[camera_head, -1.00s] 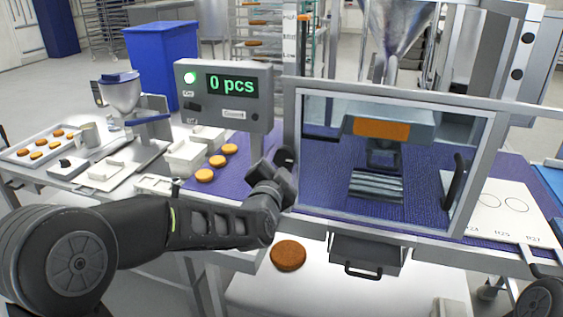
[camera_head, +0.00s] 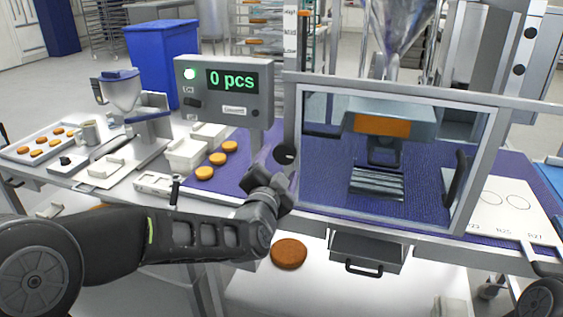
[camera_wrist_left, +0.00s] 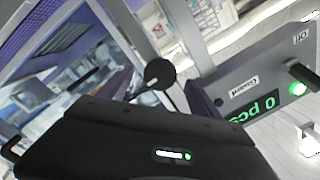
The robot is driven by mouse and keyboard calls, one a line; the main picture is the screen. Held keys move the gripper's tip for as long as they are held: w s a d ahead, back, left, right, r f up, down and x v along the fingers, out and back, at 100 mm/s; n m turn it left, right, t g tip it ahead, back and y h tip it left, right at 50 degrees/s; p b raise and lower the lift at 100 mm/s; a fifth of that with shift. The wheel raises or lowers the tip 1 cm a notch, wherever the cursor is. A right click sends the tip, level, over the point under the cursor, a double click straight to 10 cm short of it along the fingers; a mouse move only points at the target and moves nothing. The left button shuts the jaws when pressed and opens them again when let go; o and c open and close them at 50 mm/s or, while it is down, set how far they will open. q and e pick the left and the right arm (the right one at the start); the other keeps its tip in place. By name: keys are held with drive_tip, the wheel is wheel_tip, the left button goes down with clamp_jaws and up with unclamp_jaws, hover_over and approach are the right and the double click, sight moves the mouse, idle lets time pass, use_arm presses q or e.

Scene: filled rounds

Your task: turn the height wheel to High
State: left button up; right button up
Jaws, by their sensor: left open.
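A black round knob, which looks like the height wheel (camera_head: 286,154), sits on the left post of the clear-windowed machine. It also shows in the left wrist view (camera_wrist_left: 158,73), on a thin dark rod. Its turn position cannot be read. A pale strip with small lettering (camera_head: 290,40) is on the post above it; the words are too small to read surely. My left gripper (camera_head: 272,168) is open and empty, just below and left of the wheel, its fingers close to it. Whether they touch it cannot be told.
A grey control box (camera_head: 223,95) reading "0 pcs" stands left of the wheel. The framed window (camera_head: 390,160) with a black handle is to the right. Patties (camera_head: 204,173) lie on the purple belt, and a brown patty (camera_head: 289,253) lies below the machine's front edge.

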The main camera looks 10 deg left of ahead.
use_arm(q)
drive_tip(key=s, duration=0.4)
drive_tip(key=shift+s, duration=0.1)
drive_tip(key=s+d+f+n+g+h, duration=0.1)
drive_tip(key=s+d+f+n+g, duration=0.15)
drive_tip(key=f, duration=0.75)
drive_tip(key=s+d+f+n+g+h, duration=0.2)
drive_tip(key=s+d+f+g, duration=0.15)
drive_tip(key=f, duration=0.65)
drive_tip(key=s+d+f+n+g+h, duration=0.1)
drive_tip(key=s+d+f+n+g, duration=0.2)
drive_tip(key=f, duration=0.7)
drive_tip(key=s+d+f+n+g, duration=0.1)
drive_tip(key=s+f+n+g, duration=0.2)
drive_tip(key=s+f+g, duration=0.5)
drive_tip(key=s+f, duration=1.3)
drive_tip(key=s, duration=0.3)
drive_tip(key=shift+f+h, duration=0.15)
drive_tip(key=shift+h, duration=0.15)
